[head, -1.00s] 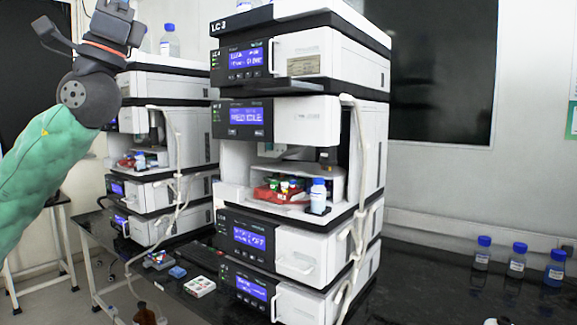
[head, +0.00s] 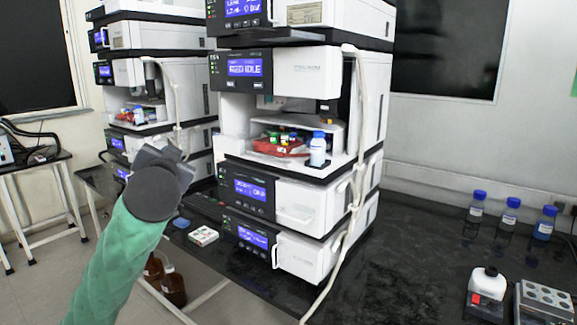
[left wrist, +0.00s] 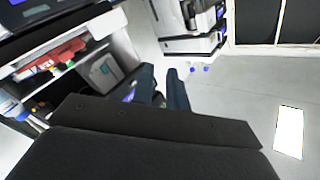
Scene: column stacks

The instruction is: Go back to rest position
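My left arm, in its green sleeve, comes in from the lower left of the head view. Its dark wrist is in front of the rear instrument stack, left of the near one; the fingers are hard to make out there. In the left wrist view my left gripper (left wrist: 161,80) shows two dark fingers a little apart with nothing between them. My right gripper is not in view. The near column stack (head: 300,130) stands upright on the black bench (head: 415,270), with a red tray (head: 278,148) and a white blue-capped bottle (head: 318,150) in its open bay.
A second stack (head: 155,38) stands behind at left. Several blue-capped bottles (head: 510,215), a small white device (head: 488,290) and a grey rack (head: 545,300) are on the bench at right. Brown bottles (head: 172,285) stand low under the bench. A white tube hangs beside the near stack.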

